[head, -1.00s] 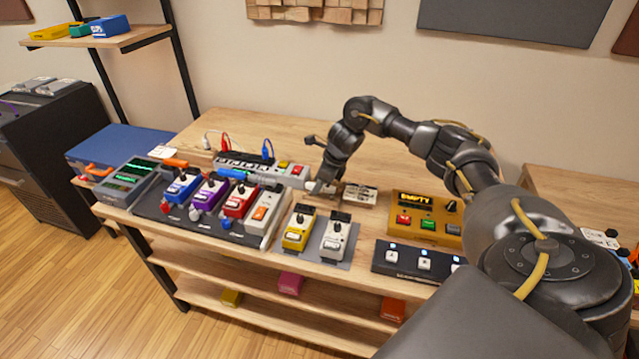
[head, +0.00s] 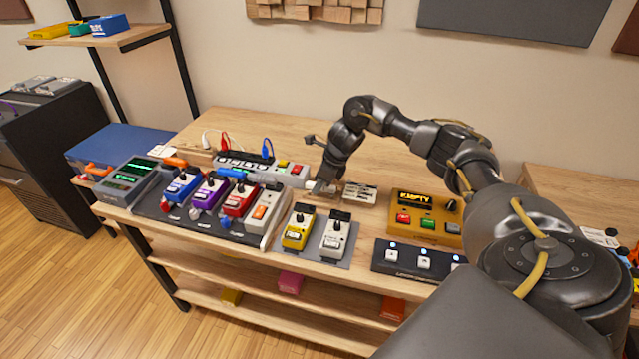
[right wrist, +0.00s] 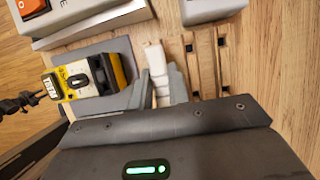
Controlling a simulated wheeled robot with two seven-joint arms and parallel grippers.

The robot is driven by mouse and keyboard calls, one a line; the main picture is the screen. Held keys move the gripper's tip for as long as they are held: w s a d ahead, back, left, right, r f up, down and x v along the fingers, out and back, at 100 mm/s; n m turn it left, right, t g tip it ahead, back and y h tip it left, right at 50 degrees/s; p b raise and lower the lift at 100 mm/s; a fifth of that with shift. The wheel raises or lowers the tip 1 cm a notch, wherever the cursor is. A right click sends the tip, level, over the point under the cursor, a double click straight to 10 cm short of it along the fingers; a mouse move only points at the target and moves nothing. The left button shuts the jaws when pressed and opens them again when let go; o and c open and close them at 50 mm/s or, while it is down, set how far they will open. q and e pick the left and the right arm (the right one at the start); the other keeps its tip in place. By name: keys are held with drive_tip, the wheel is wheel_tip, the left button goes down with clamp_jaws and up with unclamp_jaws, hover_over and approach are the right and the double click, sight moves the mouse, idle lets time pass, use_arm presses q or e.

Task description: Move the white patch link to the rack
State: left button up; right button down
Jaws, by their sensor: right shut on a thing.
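My right gripper (head: 319,189) is low over the workbench, beside the right end of the grey-white unit. In the right wrist view, its fingers (right wrist: 161,84) are shut on a small white piece, the white patch link (right wrist: 155,58), which sticks out beyond the fingertips. My left gripper is not in view.
A yellow pedal (head: 298,228) and a white pedal (head: 336,234) stand on a grey mat in front. A pedalboard (head: 160,213) is to the left. A yellow box with a display (head: 425,215) and a black footswitch (head: 410,262) are to the right. The back of the bench is clear.

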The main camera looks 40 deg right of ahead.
drive_tip(key=shift+f, duration=0.2)
idle(0.5)
drive_tip(key=shift+f+b, duration=0.35)
drive_tip(key=shift+b, duration=0.1)
drive_tip(key=shift+f+b, duration=0.45)
idle(1.1)
drive_tip(key=c, duration=1.3)
unclamp_jaws()
drive_tip(key=shift+f, duration=0.1)
drive_tip(key=o, duration=0.4)
drive_tip(key=shift+r, duration=0.25)
drive_tip(key=shift+o, duration=0.2)
drive_tip(key=shift+w+d, duration=0.1)
drive_tip(key=shift+d, duration=0.05)
drive_tip(key=shift+c, duration=0.7)
